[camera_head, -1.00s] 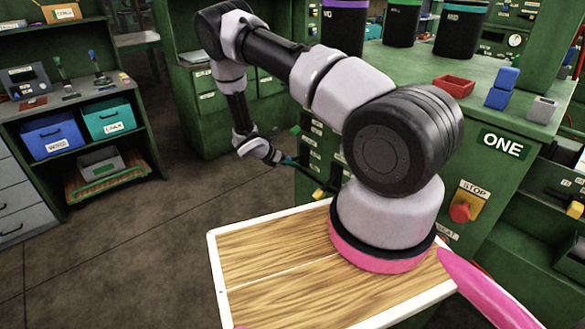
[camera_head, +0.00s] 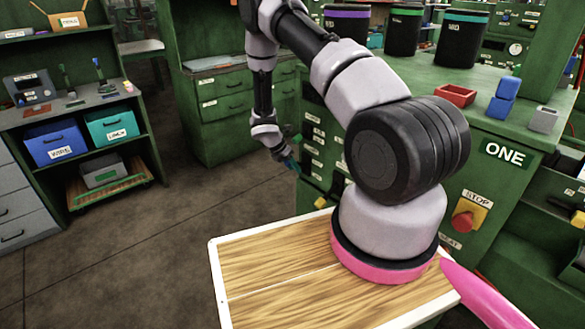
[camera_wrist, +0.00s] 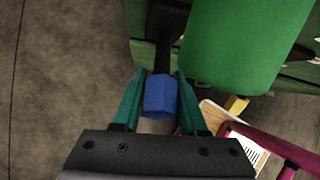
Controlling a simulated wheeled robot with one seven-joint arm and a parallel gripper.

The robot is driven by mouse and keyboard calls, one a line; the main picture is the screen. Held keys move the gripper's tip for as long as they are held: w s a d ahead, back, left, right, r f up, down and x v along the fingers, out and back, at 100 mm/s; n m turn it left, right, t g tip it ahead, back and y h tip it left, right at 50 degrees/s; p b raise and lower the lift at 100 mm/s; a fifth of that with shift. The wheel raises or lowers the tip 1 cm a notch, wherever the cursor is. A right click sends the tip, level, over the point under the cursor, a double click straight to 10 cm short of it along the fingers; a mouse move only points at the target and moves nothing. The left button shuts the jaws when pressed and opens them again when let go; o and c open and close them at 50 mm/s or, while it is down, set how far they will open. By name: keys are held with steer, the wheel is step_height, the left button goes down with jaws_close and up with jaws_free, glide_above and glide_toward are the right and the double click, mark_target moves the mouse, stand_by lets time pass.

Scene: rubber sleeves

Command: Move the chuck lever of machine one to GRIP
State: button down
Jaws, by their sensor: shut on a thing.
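Machine one is the green cabinet with the ONE label (camera_head: 503,153) at the right of the head view. In the wrist view, a blue faceted knob (camera_wrist: 160,97) sits on the end of a black lever (camera_wrist: 166,40). My gripper (camera_wrist: 160,84) has its teal fingers on either side of the knob and is shut on it. In the head view my gripper (camera_head: 290,163) is small, at the left side of the machine. There the knob and lever cannot be made out clearly, and no GRIP marking can be read.
A yellow plate with a red STOP button (camera_head: 464,219) is on the machine's front. A large green part (camera_wrist: 245,40) is close right of the lever. Open floor (camera_head: 150,240) lies to the left.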

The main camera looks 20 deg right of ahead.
steer(key=shift+w, duration=0.1)
steer(key=shift+c, duration=2.2)
jaws_free()
steer(key=v, duration=1.1)
steer(key=shift+f, duration=0.1)
